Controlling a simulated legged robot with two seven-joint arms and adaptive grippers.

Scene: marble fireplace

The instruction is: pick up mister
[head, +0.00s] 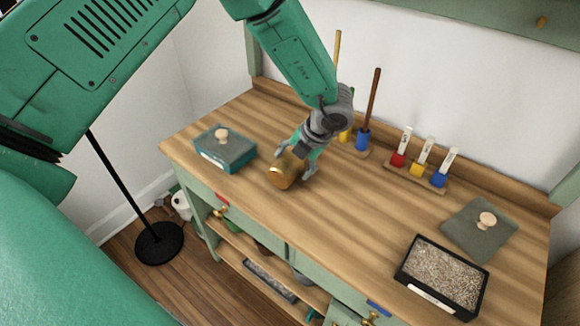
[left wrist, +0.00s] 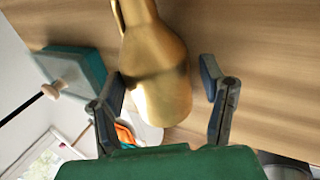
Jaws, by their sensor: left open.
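The mister is a brass-coloured, bottle-shaped vessel (head: 283,171) on the wooden tabletop, right of a lidded teal box. In the left wrist view the mister (left wrist: 160,75) fills the upper middle, with its narrow neck toward the top. My left gripper (head: 296,165) reaches down over it from above, fingers open. In the left wrist view the left gripper's fingers (left wrist: 164,82) stand on either side of the mister's wide body, with a gap visible on the right. Whether the left finger touches it I cannot tell. Part of the mister is hidden by the gripper in the head view.
The teal box with a knobbed lid (head: 225,149) stands close on the left. Behind are upright tools in a blue holder (head: 363,139) and a rack of coloured vials (head: 415,178). A black tray of grains (head: 443,276) and a loose lid (head: 479,228) lie right. The tabletop between is clear.

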